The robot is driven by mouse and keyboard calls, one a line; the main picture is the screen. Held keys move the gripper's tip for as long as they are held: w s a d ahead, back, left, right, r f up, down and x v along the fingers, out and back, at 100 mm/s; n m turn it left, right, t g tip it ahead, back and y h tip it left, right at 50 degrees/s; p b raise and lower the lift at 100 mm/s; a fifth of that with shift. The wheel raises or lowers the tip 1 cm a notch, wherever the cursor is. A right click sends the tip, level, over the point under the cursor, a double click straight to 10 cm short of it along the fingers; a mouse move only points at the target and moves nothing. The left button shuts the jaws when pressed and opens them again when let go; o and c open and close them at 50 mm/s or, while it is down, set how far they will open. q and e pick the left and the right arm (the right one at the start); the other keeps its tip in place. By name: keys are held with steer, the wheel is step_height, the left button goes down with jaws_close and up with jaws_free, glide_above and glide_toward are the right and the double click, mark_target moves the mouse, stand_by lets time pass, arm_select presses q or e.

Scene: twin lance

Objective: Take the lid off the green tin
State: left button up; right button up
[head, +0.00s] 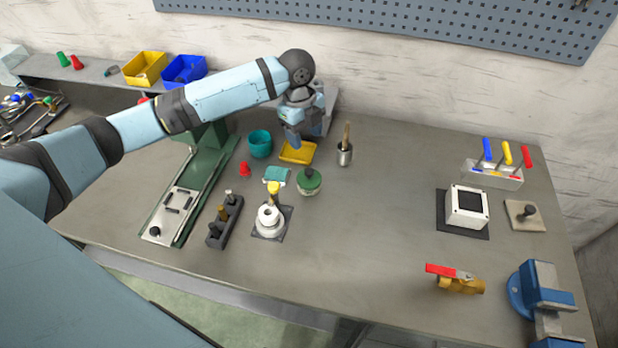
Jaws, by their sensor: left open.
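The green tin (309,187) stands upright on the workbench near its middle. Its green lid (309,176) with a dark knob sits on top of it. My left arm reaches in from the left, and my left gripper (293,142) points down above the yellow tray, behind the tin and apart from it. The left gripper is open; I see nothing between its fingers, though they are small here. My right gripper is out of the picture.
A teal cup (260,143), a yellow tray (298,153), a metal pot (345,153) with a brush and a teal cloth (276,174) surround the tin. A white fitting (270,220) stands in front-left. The bench (380,230) right of the tin is clear.

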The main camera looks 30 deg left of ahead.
arm_select(q)
glide_above(309, 171)
steer(key=f, duration=0.7)
steer(key=shift+s+a+f+p, duration=0.1)
steer(key=shift+a+f+p, duration=0.2)
steer(key=shift+f+p, duration=0.05)
steer(key=f, duration=0.3)
steer(key=f+p, duration=0.1)
steer(key=shift+d+f, duration=0.25)
steer(key=shift+f, duration=0.5)
steer(key=c, duration=1)
